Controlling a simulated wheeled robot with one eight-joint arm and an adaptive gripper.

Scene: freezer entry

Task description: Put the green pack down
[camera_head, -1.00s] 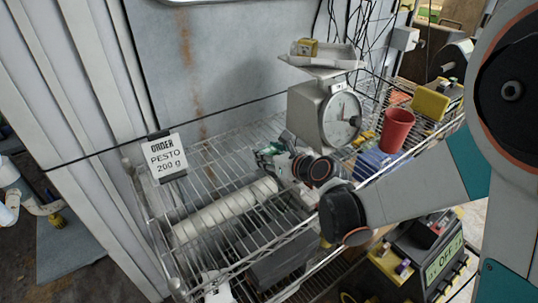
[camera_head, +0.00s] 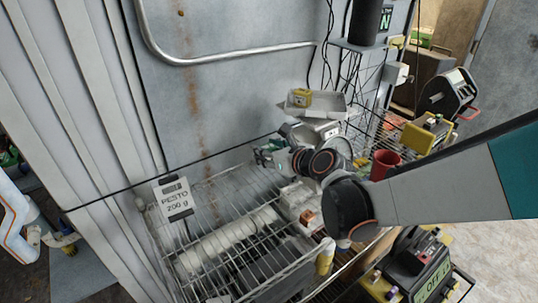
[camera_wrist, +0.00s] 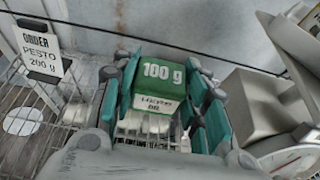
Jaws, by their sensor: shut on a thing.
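The green pack (camera_wrist: 160,88) shows in the wrist view, with a green top marked "100 g" and a pale printed label. My gripper (camera_wrist: 165,110) is shut on it, with teal fingers on both sides. In the head view my gripper (camera_head: 268,152) is above the wire shelf (camera_head: 205,215), in front of the scale; the pack is hard to make out there. The scale (camera_head: 338,146) is partly hidden behind my arm.
An order card (camera_head: 174,198) reading "PESTO 200 g" hangs at the shelf's left. A white roll (camera_head: 225,238) and small packs (camera_head: 297,198) lie on the shelf. A red cup (camera_head: 384,164) and yellow box (camera_head: 418,138) stand right of the scale. A metal rail (camera_head: 230,61) runs along the wall.

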